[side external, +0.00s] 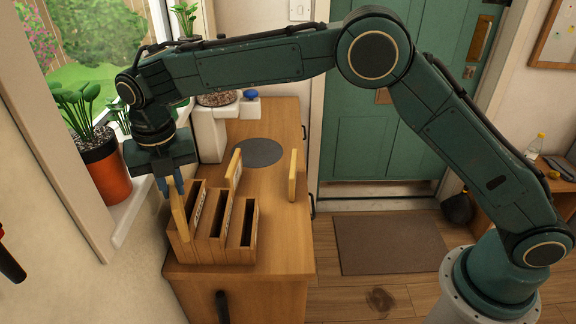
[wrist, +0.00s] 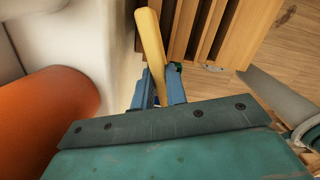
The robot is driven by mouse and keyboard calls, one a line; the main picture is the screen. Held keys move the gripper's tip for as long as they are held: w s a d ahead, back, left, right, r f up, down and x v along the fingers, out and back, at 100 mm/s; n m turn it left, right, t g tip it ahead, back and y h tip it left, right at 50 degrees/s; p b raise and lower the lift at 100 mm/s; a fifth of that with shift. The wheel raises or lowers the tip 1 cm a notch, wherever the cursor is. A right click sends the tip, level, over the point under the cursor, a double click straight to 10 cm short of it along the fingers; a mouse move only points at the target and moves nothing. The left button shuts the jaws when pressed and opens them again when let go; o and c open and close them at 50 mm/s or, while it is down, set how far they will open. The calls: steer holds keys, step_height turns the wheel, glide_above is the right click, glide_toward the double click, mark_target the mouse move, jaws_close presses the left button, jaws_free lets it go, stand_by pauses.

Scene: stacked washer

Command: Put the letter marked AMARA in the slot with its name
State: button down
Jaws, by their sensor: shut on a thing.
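My gripper (side external: 169,187) is shut on a tan, thick letter (side external: 179,213), pointing down at the left end of a wooden slotted rack (side external: 238,257). The held letter stands nearly upright, slightly tilted, and overlaps the rack's leftmost compartment; I cannot tell whether its lower end is inside. The wrist view shows the letter (wrist: 150,42) between my blue fingers (wrist: 161,90), with the rack (wrist: 262,25) just right of it. A second letter (side external: 234,168) stands behind the rack's middle. A third letter (side external: 293,175) stands apart to the right. No name is legible.
The rack stands on a wooden cabinet (side external: 280,125) with a dark round mat (side external: 258,152). An orange plant pot (side external: 106,170) on the window sill is close to my gripper's left. A white stand (side external: 209,132) is behind it. The cabinet's right side has free room.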

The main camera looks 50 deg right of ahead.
steer(key=shift+f, duration=0.3)
steer(key=shift+f, duration=0.45)
steer(key=c, duration=1.4)
jaws_free()
steer(key=shift+s+a+r, duration=0.1)
steer(key=shift+s+r, duration=0.05)
steer(key=shift+r, duration=2)
steer(key=shift+s+a+r, duration=0.1)
steer(key=shift+s+r, duration=0.05)
steer(key=shift+r, duration=1.95)
steer(key=shift+d, duration=0.15)
